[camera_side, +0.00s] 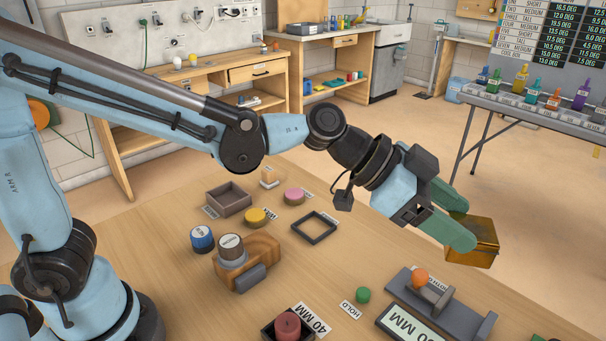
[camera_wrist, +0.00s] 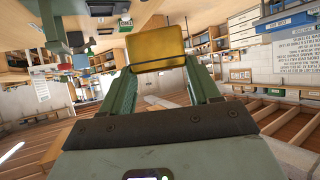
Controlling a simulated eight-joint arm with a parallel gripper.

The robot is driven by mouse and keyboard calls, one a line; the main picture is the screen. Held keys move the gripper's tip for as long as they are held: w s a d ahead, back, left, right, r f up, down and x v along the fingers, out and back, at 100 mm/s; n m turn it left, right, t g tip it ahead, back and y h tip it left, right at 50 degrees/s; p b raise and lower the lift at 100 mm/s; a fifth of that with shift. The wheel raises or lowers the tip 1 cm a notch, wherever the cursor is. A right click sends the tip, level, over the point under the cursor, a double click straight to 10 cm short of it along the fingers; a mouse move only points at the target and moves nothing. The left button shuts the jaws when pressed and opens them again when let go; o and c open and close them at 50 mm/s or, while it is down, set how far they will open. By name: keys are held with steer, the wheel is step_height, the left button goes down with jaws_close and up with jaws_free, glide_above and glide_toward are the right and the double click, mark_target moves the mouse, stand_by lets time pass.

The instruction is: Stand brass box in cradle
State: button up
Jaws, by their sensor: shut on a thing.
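The brass box (camera_side: 483,243) is held in the air over the right part of the table. My gripper (camera_side: 466,223) is shut on it with two green fingers. In the wrist view the brass box (camera_wrist: 157,48) sits between the fingertips, its broad face toward the camera. In the side view the box looks tilted. I cannot tell for sure which object is the cradle. A grey stepped fixture (camera_side: 463,316) lies below the box, apart from it. A dark square frame (camera_side: 314,228) lies flat at mid-table.
An orange ball (camera_side: 420,277) is at the grey fixture, and a green knob (camera_side: 363,295) is beside it. A wooden block (camera_side: 262,250), a blue-sided cylinder (camera_side: 202,239), yellow (camera_side: 256,216) and pink (camera_side: 294,196) discs and an open box (camera_side: 229,199) stand further left.

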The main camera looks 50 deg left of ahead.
steer(key=s+d+f+m+g, duration=0.2)
steer(key=s+d+f, duration=0.2)
steer(key=s+d, duration=0.1)
steer(key=s+d+f+m+g+h, duration=0.1)
steer(key=s+d+f+m+g, duration=0.1)
steer(key=s+d+f, duration=0.3)
steer(key=s+d+f+m+g, duration=0.2)
steer(key=s+d+f, duration=0.2)
steer(key=d, duration=0.3)
steer(key=shift+s+d+f, duration=0.35)
steer(key=shift+s, duration=0.25)
steer(key=shift+f, duration=2.05)
steer(key=shift+f, duration=0.1)
steer(key=o, duration=1.2)
steer(key=shift+c, duration=0.2)
